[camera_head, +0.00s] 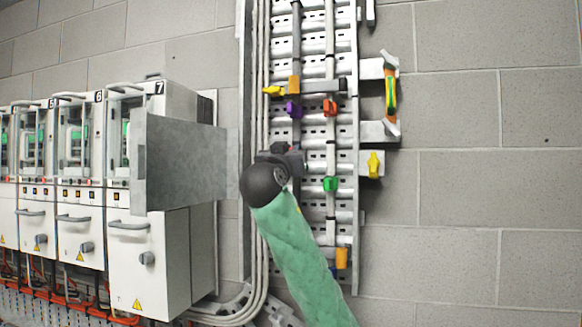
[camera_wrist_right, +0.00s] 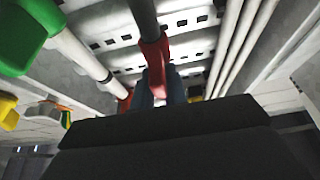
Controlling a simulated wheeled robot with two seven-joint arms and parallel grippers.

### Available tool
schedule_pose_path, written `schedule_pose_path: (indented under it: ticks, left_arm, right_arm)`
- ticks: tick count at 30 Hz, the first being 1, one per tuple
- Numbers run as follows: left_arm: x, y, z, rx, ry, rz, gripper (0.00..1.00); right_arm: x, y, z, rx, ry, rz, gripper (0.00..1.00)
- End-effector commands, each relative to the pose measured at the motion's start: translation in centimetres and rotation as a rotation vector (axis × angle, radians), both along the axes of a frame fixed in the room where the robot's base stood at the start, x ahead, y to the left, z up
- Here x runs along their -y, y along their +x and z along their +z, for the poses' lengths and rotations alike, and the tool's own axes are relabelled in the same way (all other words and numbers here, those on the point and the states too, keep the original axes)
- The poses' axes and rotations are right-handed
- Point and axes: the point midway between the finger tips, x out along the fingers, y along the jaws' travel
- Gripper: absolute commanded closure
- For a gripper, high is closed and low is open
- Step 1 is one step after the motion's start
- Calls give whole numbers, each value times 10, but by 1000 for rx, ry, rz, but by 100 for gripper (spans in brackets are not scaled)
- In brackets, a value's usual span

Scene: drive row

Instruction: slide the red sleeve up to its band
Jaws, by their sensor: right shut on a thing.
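My right gripper (camera_head: 290,156) is at the left vertical pipe on the slotted wall rack, at the end of my green-covered arm. In the right wrist view its blue fingertips (camera_wrist_right: 160,92) are shut on the red sleeve (camera_wrist_right: 155,60), which sits around a dark pipe (camera_wrist_right: 144,18). In the head view the sleeve is mostly hidden by the gripper; a small reddish spot shows there. I cannot make out the band for certain. My left gripper is not in view.
The right pipe carries a red-orange fitting (camera_head: 330,107) and a green one (camera_head: 330,184). A grey open cabinet door (camera_head: 185,163) stands close left.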

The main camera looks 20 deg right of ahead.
Motion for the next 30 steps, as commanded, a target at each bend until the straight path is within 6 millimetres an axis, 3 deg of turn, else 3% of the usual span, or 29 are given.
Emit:
schedule_pose_path:
  ticks: [3, 13, 14, 17, 30]
  left_arm:
    - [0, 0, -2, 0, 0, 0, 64]
    - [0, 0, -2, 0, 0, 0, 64]
    - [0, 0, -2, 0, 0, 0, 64]
    - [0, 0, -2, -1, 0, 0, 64]
    - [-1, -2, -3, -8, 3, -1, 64]
  right_arm:
    - [0, 0, 9, 0, 0, 1, 100]
    - [0, 0, 14, 3, -1, 0, 100]
    - [0, 0, 14, 3, -1, 0, 82]
    - [0, 0, 13, 2, -2, 0, 64]
    - [-4, -5, 7, 1, 0, 1, 64]
